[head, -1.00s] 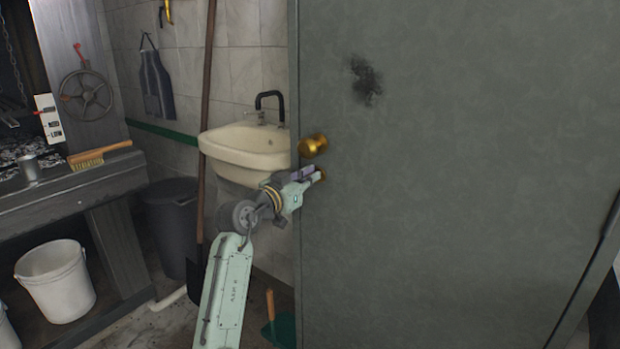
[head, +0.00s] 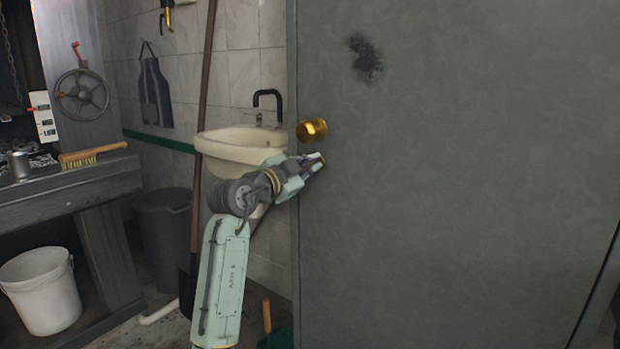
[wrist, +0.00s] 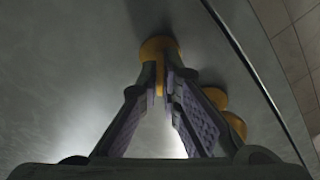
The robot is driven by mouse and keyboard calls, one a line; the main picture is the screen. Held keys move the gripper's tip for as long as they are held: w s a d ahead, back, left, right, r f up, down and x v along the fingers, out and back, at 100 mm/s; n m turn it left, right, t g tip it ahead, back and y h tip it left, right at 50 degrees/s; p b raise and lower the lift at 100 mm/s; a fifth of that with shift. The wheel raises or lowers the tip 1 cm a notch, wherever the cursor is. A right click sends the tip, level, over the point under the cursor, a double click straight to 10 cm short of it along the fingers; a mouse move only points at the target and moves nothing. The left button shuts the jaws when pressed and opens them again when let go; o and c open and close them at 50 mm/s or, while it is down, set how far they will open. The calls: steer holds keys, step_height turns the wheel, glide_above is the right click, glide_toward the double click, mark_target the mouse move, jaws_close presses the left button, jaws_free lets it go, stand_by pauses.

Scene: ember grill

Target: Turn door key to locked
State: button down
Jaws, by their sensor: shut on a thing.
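The grey-green door (head: 450,200) fills the right of the head view, with a round brass knob (head: 312,130) near its left edge. My gripper (head: 314,164) is at the door just below the knob. In the wrist view, my gripper (wrist: 162,92) has its fingertips closed on the door key (wrist: 160,74), a small brass piece standing out from the round brass lock plate (wrist: 158,47). The fingers hide part of the key, and its exact turn angle is hard to tell. The knob (wrist: 234,124) shows behind the right finger.
A cream sink (head: 240,143) stands left of the door edge, behind my arm. A long-handled shovel (head: 205,100) leans by it. A dark bin (head: 165,235), a white bucket (head: 42,290) and a grill bench (head: 70,190) with a brush (head: 93,155) are farther left.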

steer(key=m+b, duration=0.2)
steer(key=m, duration=0.2)
steer(key=shift+s+f+m+b, duration=0.1)
steer(key=shift+f+m+b, duration=0.2)
steer(key=shift+b, duration=0.1)
steer(key=shift+d+m+b, duration=0.1)
steer(key=shift+m+b, duration=0.85)
steer(key=shift+m, duration=1.35)
steer(key=c, duration=1.8)
jaws_free()
steer(key=shift+s, duration=0.1)
steer(key=v, duration=1.2)
